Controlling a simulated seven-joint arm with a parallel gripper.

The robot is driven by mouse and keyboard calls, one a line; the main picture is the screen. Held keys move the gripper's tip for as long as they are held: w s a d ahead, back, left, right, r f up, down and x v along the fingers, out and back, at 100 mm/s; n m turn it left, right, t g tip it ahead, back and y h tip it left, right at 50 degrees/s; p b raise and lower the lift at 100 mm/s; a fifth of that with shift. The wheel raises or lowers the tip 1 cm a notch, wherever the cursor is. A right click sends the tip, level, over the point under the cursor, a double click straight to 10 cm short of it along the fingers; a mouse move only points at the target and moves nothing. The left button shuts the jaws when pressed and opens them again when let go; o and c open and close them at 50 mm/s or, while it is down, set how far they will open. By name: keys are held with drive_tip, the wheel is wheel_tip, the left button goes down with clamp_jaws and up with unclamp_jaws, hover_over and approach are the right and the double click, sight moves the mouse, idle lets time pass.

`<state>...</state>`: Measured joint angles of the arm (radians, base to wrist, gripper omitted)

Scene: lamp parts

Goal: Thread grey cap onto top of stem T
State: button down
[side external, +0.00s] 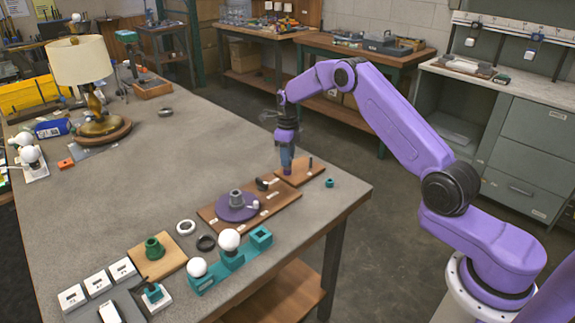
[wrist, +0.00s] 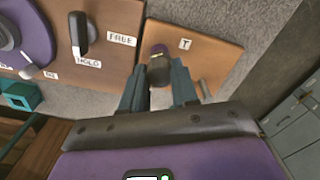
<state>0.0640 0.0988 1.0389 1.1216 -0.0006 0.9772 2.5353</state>
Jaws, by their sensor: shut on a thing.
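My gripper (side external: 287,160) points down over the small wooden board marked T (side external: 300,171). Its two blue-grey fingers are shut on a dark grey piece, the cap (wrist: 160,74), seen between the fingertips in the wrist view. In the side view the purple part (side external: 287,171) shows below the fingertips, at the board. Cap and stem look lined up or nearly so. The fingers hide much of the cap, and I cannot tell how far it is seated.
A thin dark post (side external: 310,163) stands on the same board, right of my gripper. A black hooked piece (side external: 265,184) is close on the left, on a long board with a purple disc (side external: 238,213). A small teal piece (side external: 329,183) lies near the table's right edge.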

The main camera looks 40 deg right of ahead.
drive_tip(key=shift+s+f, duration=0.1)
drive_tip(key=shift+f, duration=0.2)
drive_tip(key=shift+m, duration=1.4)
drive_tip(key=shift+m, duration=1.4)
drive_tip(key=c, duration=1)
unclamp_jaws()
drive_tip(key=shift+r, duration=0.1)
